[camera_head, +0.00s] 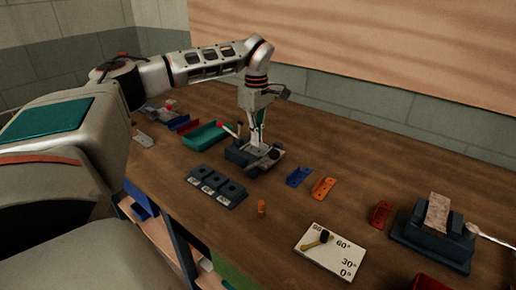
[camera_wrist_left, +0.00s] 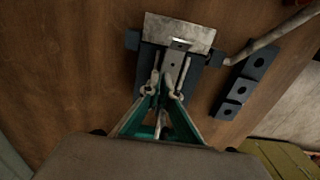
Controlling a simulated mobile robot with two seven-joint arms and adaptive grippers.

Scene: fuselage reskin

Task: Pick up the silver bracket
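The silver bracket (camera_wrist_left: 174,62), a small light-grey metal piece with a hole, is at a dark fixture (camera_wrist_left: 148,58) beside a flat grey metal plate (camera_wrist_left: 172,27) in the left wrist view. My left gripper (camera_wrist_left: 170,72) points down at it with its fingertips apart, one on each side of the bracket. I cannot tell whether they touch it. In the head view my left gripper (camera_head: 257,143) is low over the dark fixture (camera_head: 238,154), and the bracket is too small to make out there. My right gripper is not in view.
A dark block with holes (camera_head: 216,186) stands close in front of the fixture. A green tray (camera_head: 205,136) lies to the left. Blue (camera_head: 298,176) and orange (camera_head: 323,187) brackets lie to the right. An angle-marked board (camera_head: 331,253) and another dark fixture (camera_head: 430,247) are farther right.

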